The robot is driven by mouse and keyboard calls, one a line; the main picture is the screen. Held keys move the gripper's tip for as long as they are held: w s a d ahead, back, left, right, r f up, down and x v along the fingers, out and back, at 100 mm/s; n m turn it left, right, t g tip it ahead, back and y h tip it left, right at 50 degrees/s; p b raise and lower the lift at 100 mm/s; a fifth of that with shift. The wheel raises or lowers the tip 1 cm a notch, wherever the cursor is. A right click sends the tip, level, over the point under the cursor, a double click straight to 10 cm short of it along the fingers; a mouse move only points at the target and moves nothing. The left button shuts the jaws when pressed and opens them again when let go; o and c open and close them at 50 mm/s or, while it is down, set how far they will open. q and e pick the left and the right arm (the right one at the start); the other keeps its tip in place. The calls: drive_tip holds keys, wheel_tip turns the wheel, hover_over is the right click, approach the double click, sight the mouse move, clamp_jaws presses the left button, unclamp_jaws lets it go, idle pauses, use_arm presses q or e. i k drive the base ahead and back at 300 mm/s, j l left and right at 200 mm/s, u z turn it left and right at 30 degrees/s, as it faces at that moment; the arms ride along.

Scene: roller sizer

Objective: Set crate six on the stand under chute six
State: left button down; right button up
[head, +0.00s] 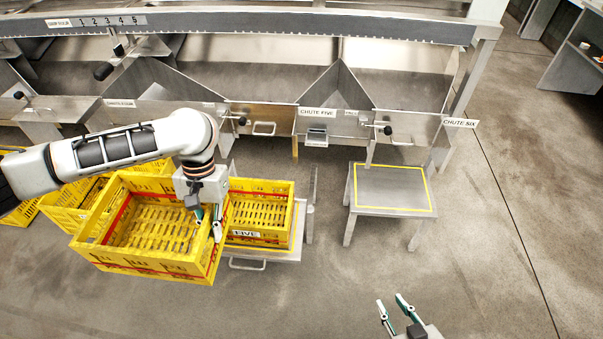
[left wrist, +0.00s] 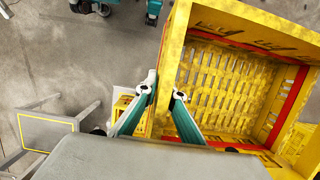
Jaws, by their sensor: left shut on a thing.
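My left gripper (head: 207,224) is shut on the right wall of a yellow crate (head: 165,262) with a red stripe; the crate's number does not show. The crate looks empty and held in the air, nearly level. The left wrist view shows the fingers (left wrist: 165,94) on either side of the crate wall (left wrist: 180,45). The stand under chute six (head: 375,200) is bare, with a yellow outline on top; it also shows in the left wrist view (left wrist: 30,132). The chute six label (head: 460,122) is above it to the right. My right gripper (head: 391,301) is open and empty.
Crate FIVE (head: 270,238) sits on the stand under chute five, just right of the held crate. More yellow crates (head: 62,212) stand at the left. Metal chutes with handles (head: 385,129) overhang the stands. The floor (head: 335,290) in front is clear.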

sight(391, 187)
drive_tip(key=i+l+u, duration=0.2)
drive_tip(key=l+u, duration=0.15)
drive_tip(key=l, duration=1.55)
drive_tip(key=l+u, duration=0.3)
drive_tip(key=l, duration=1.55)
drive_tip(key=i, duration=0.5)
